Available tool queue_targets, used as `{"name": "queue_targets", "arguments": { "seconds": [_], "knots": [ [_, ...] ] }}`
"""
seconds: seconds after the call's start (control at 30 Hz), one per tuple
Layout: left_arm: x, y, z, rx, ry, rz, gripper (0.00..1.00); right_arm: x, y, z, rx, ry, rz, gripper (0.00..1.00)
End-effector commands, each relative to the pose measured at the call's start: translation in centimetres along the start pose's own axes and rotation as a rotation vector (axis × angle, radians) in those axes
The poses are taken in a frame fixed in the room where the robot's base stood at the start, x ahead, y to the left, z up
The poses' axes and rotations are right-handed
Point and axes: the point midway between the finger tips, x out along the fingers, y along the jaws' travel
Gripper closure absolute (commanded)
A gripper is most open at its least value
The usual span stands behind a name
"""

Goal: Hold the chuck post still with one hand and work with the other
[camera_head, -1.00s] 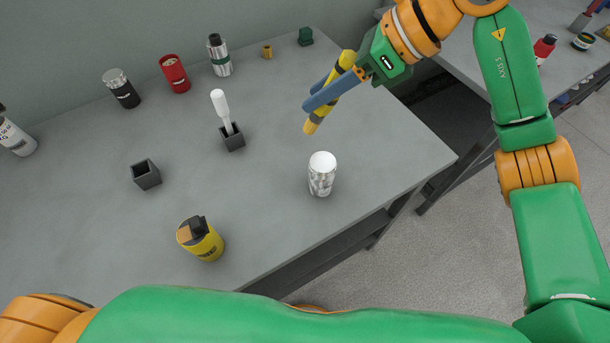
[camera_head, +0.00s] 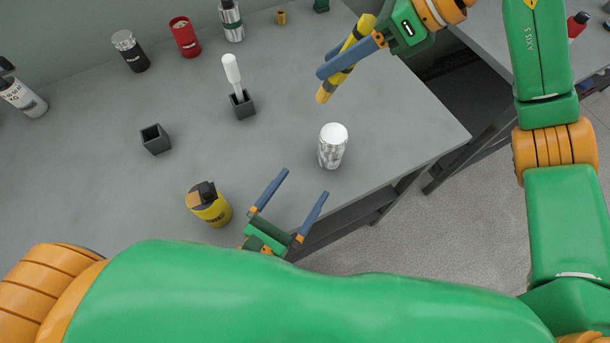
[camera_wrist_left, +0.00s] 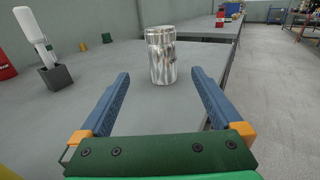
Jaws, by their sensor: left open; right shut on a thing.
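A shiny silver cylinder with a white top (camera_head: 332,148), which I take to be the chuck post, stands upright near the table's right front edge. It also stands ahead of the left fingers in the left wrist view (camera_wrist_left: 162,58). My left gripper (camera_head: 305,182) is open and empty at the front edge, its fingers pointing towards the cylinder but apart from it. My right gripper (camera_head: 334,60) is shut on a yellow stick-like tool (camera_head: 343,77), held tilted above the table behind the cylinder.
On the grey table (camera_head: 190,100) stand a yellow can (camera_head: 212,210) with a dark top, an empty dark square holder (camera_head: 155,139) and another holder (camera_head: 243,105) with a white-handled tool (camera_head: 233,72). Several bottles and cans line the back. A second table (camera_head: 490,45) lies beyond a gap.

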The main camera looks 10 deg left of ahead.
Motion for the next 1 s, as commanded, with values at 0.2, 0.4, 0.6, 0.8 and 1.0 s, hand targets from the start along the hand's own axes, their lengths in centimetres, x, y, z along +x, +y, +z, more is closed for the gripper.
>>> {"name": "queue_targets", "arguments": {
  "seconds": [0.2, 0.4, 0.6, 0.8, 1.0],
  "knots": [
    [5.6, 0.0, 0.2, 0.003, -0.006, 0.000, 0.00, 0.0, 0.0, 0.0, 0.000, 0.000, 0.000, 1.00],
    [9.5, -0.1, 0.1, 0.006, -0.004, -0.001, 0.00, 0.0, 0.0, 0.0, 0.000, 0.000, 0.000, 1.00],
    [10.8, -0.1, 0.0, 0.007, 0.000, -0.002, 0.00, 0.0, 0.0, 0.0, 0.000, 0.000, 0.000, 1.00],
    [10.8, -0.1, 0.0, 0.007, 0.000, -0.003, 0.00, 0.0, 0.0, 0.0, 0.000, 0.000, 0.000, 1.00],
    [10.8, -0.1, 0.0, 0.007, 0.000, -0.003, 0.54, 0.0, 0.0, 0.0, 0.000, 0.000, 0.000, 1.00]
  ]
}}
